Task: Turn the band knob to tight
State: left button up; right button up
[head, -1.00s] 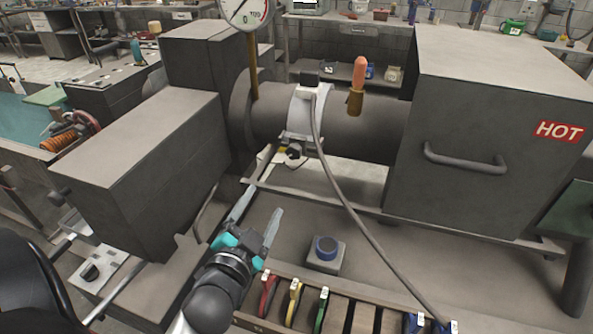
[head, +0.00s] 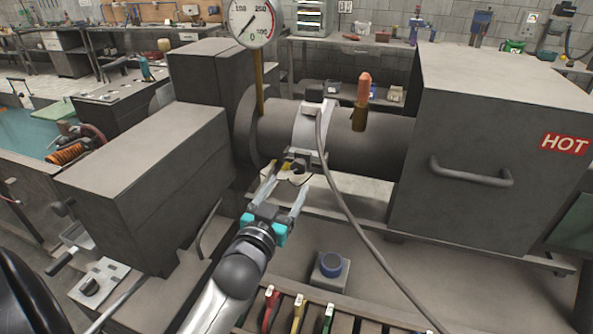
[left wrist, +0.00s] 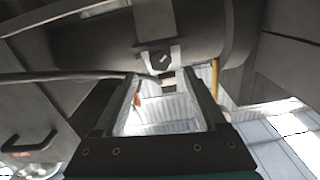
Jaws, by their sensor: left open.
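The band knob (head: 299,164) is small and dark, under the pale band (head: 310,128) that wraps the grey tube (head: 350,150). A yellow patch shows beside it. In the left wrist view the knob (left wrist: 155,59) has a light mark across its dark face and sits on a pale plate. My left gripper (head: 291,177) is open and empty, its two pale fingers pointing up at the knob from just below. In the left wrist view the fingers (left wrist: 160,80) frame the space below the knob; I see no contact. My right gripper is not in view.
A cable (head: 365,235) hangs from the band just right of my gripper. A grey box marked HOT (head: 480,130) stands right, another block (head: 150,175) left. A blue button (head: 331,264) and colored handles (head: 300,312) lie below. An orange-tipped post (head: 364,88) and gauge (head: 250,20) stand above.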

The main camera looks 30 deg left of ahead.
aim_at(297, 170)
pick_arm(q)
jog(key=shift+x, duration=3.55)
jog(key=shift+c, duration=0.2)
grip_shut()
